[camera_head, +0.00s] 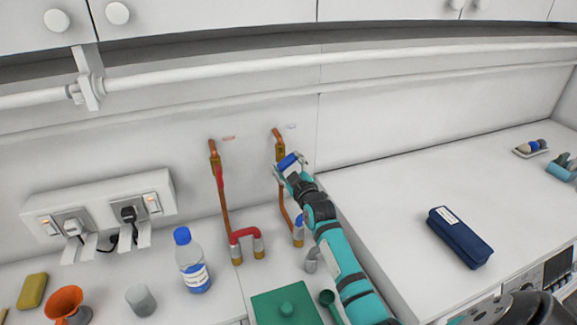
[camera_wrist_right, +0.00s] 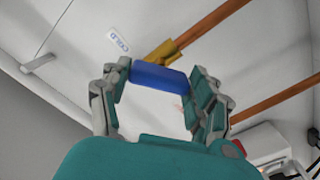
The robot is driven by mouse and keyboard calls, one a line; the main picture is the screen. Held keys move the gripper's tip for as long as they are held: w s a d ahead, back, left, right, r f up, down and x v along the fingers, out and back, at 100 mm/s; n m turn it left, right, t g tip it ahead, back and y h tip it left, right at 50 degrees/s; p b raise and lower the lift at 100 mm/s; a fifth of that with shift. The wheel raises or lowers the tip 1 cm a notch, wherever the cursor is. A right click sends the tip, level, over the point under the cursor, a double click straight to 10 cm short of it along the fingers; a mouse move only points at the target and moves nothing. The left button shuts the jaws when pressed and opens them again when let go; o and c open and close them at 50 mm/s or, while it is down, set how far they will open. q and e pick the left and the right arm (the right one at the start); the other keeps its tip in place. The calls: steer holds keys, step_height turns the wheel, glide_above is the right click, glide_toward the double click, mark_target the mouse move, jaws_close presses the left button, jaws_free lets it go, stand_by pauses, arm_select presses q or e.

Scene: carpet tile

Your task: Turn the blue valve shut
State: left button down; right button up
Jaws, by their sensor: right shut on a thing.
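The blue valve handle (camera_head: 288,162) sits on the brass valve body of the right copper pipe (camera_head: 279,140) on the back wall. My right gripper (camera_head: 291,172) is at the handle, with its fingers on either side of it. In the right wrist view, the blue handle (camera_wrist_right: 158,77) spans between the two fingertips, and my right gripper (camera_wrist_right: 160,82) is shut on it. The handle lies at an angle to the copper pipe (camera_wrist_right: 210,30). A "COLD" label (camera_wrist_right: 118,42) is on the wall beside it. My left gripper is out of view.
A red valve handle (camera_head: 219,178) points down along the left copper pipe. A red-handled tap (camera_head: 244,234), a bottle (camera_head: 192,262), a grey cup (camera_head: 140,300) and a green lidded box (camera_head: 287,306) stand below. A navy case (camera_head: 459,238) lies on the mostly clear right counter.

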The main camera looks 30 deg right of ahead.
steer(key=shift+c, duration=0.6)
steer(key=shift+m, duration=0.3)
steer(key=m, duration=0.6)
steer(key=shift+m, duration=0.4)
steer(key=o, duration=1.2)
steer(key=shift+s, duration=0.1)
